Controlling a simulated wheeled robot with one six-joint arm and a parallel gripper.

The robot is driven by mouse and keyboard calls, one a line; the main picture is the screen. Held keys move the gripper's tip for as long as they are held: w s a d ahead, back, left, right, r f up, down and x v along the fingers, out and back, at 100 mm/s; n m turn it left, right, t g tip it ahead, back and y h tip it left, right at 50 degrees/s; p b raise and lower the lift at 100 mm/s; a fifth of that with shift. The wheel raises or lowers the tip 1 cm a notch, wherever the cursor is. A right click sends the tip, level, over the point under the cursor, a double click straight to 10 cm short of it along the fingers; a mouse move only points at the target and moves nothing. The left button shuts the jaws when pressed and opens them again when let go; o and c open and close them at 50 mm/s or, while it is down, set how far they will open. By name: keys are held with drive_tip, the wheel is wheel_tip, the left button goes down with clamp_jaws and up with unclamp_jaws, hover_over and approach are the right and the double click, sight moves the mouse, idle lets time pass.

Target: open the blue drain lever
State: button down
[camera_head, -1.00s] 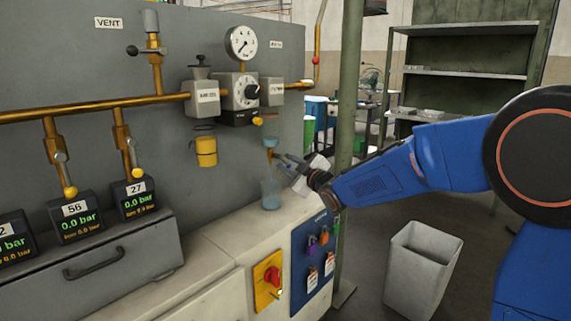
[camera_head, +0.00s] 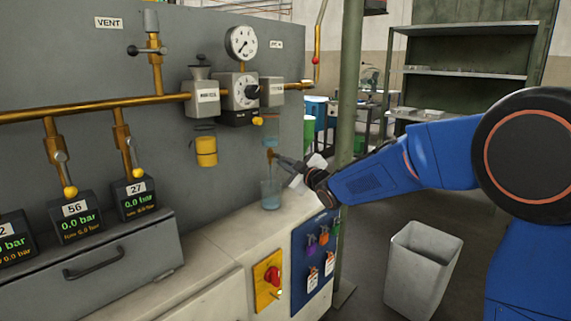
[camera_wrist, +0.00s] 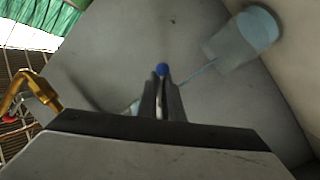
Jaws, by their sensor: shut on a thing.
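The blue drain lever shows in the wrist view as a round blue tip (camera_wrist: 162,69) between my fingers; most of the lever is hidden by them. My gripper (camera_wrist: 162,90) is shut on it. In the head view my gripper (camera_head: 275,154) is at the small brass drain under the clear bowl (camera_head: 270,130), and the lever cannot be made out there. A clear cup (camera_head: 271,196) stands on the bench below the drain. A thin pale-blue stream (camera_wrist: 195,76) runs toward the cup, which also shows in the wrist view (camera_wrist: 245,40).
The grey panel (camera_head: 80,75) with brass pipes and a gauge (camera_head: 241,43) is behind the drain. A red and yellow switch (camera_head: 268,281) is on the bench front. A grey bin (camera_head: 420,275) stands on the floor.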

drive_tip(key=shift+s+a+f+m+g, duration=0.15)
drive_tip(key=shift+s+a+m+g, duration=0.2)
drive_tip(key=shift+m, duration=0.85)
drive_tip(key=shift+s+a+f+m+g, duration=0.2)
drive_tip(key=shift+m+g, duration=0.25)
drive_tip(key=shift+m, duration=0.75)
drive_tip(key=shift+s+a+f+m+g, duration=0.15)
drive_tip(key=shift+s+m+g, duration=0.25)
drive_tip(key=shift+m, duration=0.8)
drive_tip(key=shift+a, duration=0.1)
drive_tip(key=c, duration=1.9)
unclamp_jaws()
drive_tip(key=v, duration=1.7)
drive_tip(key=shift+s+r, duration=0.2)
drive_tip(key=shift+r, duration=0.1)
